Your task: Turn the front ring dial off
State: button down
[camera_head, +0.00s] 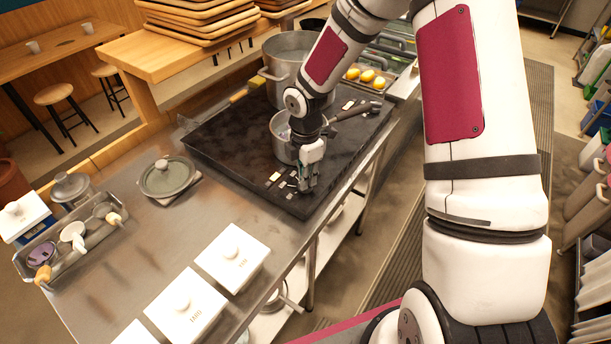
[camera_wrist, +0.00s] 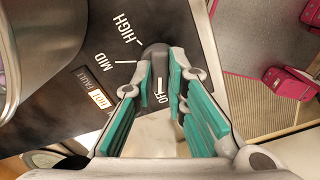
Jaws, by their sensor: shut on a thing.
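The black stove panel (camera_wrist: 110,55) carries white HIGH, MID and OFF marks in the wrist view. A dark round dial (camera_wrist: 154,49) sits between my gripper's teal-padded fingertips (camera_wrist: 159,65), which are shut on it. The OFF mark shows between the fingers, below the dial. The dial's pointer is hidden, so I cannot tell its setting. In the head view my gripper (camera_head: 307,184) reaches down at the front edge of the black cooktop (camera_head: 228,140) and covers the dial.
A metal pot (camera_head: 283,150) stands right behind my gripper, and its wall (camera_wrist: 38,45) fills the wrist view's upper left. A larger pot (camera_head: 290,65) stands farther back. White lidded boxes (camera_head: 232,258) stand on the steel counter.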

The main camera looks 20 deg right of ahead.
dwell(0.5)
jog(key=c, duration=1.6)
grip_release()
notch_tip(320, 180, up, 12)
